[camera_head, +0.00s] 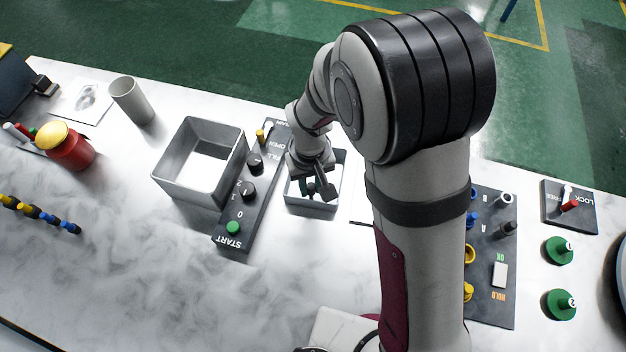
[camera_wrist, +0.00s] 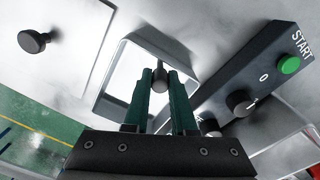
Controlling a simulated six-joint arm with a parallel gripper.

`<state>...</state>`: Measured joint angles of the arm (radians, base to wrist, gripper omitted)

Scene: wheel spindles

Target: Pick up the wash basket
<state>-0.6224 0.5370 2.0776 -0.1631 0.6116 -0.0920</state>
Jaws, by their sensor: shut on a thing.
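The wash basket appears to be the small grey open box (camera_head: 311,207) right of the control panel in the head view. Its grey wall (camera_wrist: 184,52) shows in the wrist view, around a pale inside. My gripper (camera_head: 312,190) points down into it. In the wrist view, the dark green fingers of my gripper (camera_wrist: 160,82) are closed around a dark round knob (camera_wrist: 160,78) on a thin stem, which seems to be the basket's handle. The stem's foot is unclear, and I cannot tell whether the box is off the table.
A larger grey open bin (camera_head: 183,185) stands left of the black control panel (camera_head: 228,240) with its green START button. A grey cup (camera_head: 132,101) and a red can (camera_head: 70,152) stand further left. Another panel (camera_head: 492,255) and green knobs (camera_head: 559,251) lie right of my arm.

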